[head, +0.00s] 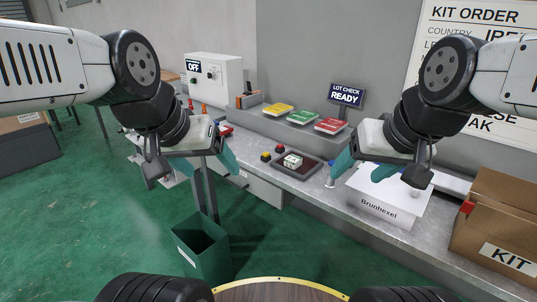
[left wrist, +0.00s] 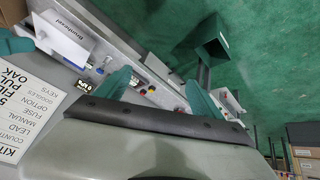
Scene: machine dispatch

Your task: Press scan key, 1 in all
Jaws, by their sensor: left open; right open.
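A yellow button (head: 266,156) and a red button (head: 280,150) stand on the grey bench, left of a dark tray (head: 312,170). No label on them is readable, so I cannot tell which is the scan key. A small white block with green marks (head: 292,161) lies in the tray. The sign (head: 346,95) behind reads LOT CHECK READY. My left gripper (head: 209,166) is open and empty, left of the buttons; its fingers also show in the left wrist view (left wrist: 158,92). My right gripper (head: 362,172) is open above the right part of the bench, near a white box.
The white box (head: 385,209) is labelled Brunhexel. A KIT carton (head: 505,258) stands at the right. Yellow, green and red packs (head: 331,125) lie behind the tray. A control cabinet (head: 225,72) reads OFF. A green bin (head: 202,250) stands on the floor before the bench.

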